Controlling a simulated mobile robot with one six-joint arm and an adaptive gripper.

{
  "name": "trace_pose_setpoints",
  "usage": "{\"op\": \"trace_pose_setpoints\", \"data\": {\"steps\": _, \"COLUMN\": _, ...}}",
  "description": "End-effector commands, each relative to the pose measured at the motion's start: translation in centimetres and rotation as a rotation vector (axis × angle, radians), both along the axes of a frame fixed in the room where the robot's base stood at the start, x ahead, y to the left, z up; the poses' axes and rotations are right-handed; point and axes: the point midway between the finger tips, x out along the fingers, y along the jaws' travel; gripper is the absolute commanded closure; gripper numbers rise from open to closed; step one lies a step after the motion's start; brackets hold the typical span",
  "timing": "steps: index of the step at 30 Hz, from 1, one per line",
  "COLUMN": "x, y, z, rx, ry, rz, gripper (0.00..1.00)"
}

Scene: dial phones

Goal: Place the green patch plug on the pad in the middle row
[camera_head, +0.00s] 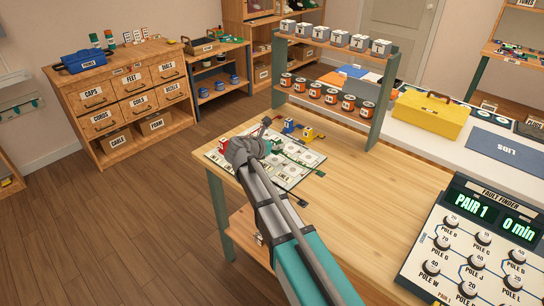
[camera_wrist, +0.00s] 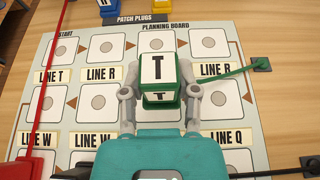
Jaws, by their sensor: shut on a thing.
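The green patch plug (camera_wrist: 158,70), marked T, is between the two fingers of my gripper (camera_wrist: 160,88) in the wrist view. My gripper is shut on it and holds it over the planning board (camera_wrist: 128,60). A green cord (camera_wrist: 225,74) runs from it to a small dark anchor (camera_wrist: 262,64) at the right. The board has rows of white pads. A middle-row pad (camera_wrist: 98,101) shows left of the plug and another (camera_wrist: 220,101) right of it. The plug and gripper hide the pad between them. In the head view my gripper (camera_head: 262,148) is over the board (camera_head: 308,156).
A red plug (camera_wrist: 28,166) with a taut red cord stands at the board's left. Blue (camera_head: 288,126) and yellow (camera_head: 306,133) plugs stand behind the board. A two-tier spool rack (camera_head: 384,100) is at the table's back, and the fault finder panel (camera_head: 480,240) at right.

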Motion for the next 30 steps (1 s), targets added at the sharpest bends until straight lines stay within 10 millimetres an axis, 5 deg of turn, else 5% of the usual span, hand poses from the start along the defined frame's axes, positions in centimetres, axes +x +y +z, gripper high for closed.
{"op": "trace_pose_setpoints", "data": {"steps": 14, "x": 0.2, "y": 0.2, "z": -0.4, "rx": 0.000, "ry": 0.000, "rz": 0.001, "gripper": 1.00}}
{"op": "trace_pose_setpoints", "data": {"steps": 30, "x": 0.8, "y": 0.4, "z": -4.1, "rx": 0.000, "ry": 0.000, "rz": 0.001, "gripper": 1.00}}
